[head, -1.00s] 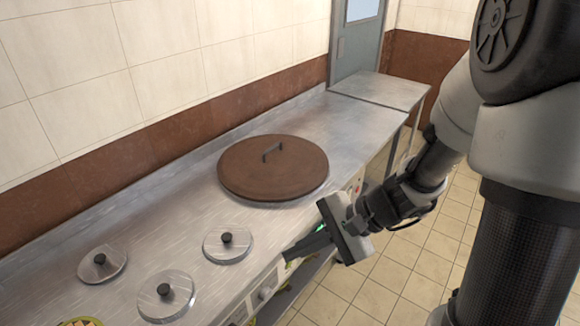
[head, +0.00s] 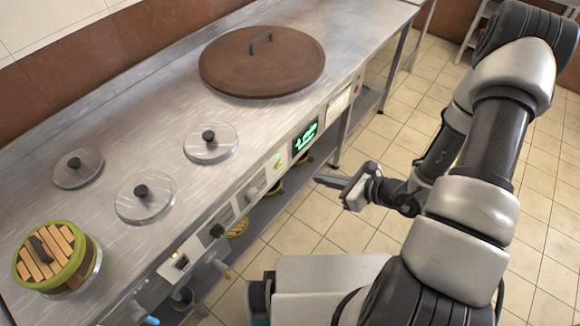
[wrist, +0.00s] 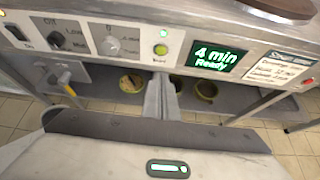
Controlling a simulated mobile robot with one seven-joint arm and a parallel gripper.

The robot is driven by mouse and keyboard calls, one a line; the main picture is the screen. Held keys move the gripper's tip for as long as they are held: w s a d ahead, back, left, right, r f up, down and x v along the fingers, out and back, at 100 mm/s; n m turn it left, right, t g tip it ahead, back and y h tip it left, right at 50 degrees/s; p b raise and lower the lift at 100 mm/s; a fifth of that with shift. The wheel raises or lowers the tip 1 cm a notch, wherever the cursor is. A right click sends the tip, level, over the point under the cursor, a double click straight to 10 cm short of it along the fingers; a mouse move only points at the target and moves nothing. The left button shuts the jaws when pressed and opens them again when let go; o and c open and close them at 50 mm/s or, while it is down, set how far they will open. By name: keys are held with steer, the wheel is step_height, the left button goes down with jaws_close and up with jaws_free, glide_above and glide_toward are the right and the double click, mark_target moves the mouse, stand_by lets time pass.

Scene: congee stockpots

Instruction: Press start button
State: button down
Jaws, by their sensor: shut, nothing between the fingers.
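A lit yellow-green button (head: 278,164) sits on the front panel of the steel counter, left of a dark display. It also shows in the wrist view (wrist: 161,49), with a small label under it that is too blurred to read surely. The display (wrist: 213,56) reads "4 min Ready" in green. My gripper (head: 318,179) is shut and empty, in front of the panel and to the right of the button in the head view. In the wrist view my shut fingers (wrist: 162,80) point at the panel, with their tips just below the button in the picture. They look apart from the panel.
The panel also carries a round knob (wrist: 112,46) and switches at left, and a white label plate (wrist: 281,66) at right. A large brown lid (head: 262,62), several small steel lids and a bamboo steamer (head: 56,258) are on the counter. Tiled floor in front is open.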

steer(key=b, duration=0.3)
glide_toward(279, 165)
steer(key=x, duration=0.5)
steer(key=shift+w+f, duration=0.1)
steer(key=shift+f, duration=0.35)
steer(key=shift+w+a, duration=0.2)
steer(key=shift+a, duration=0.1)
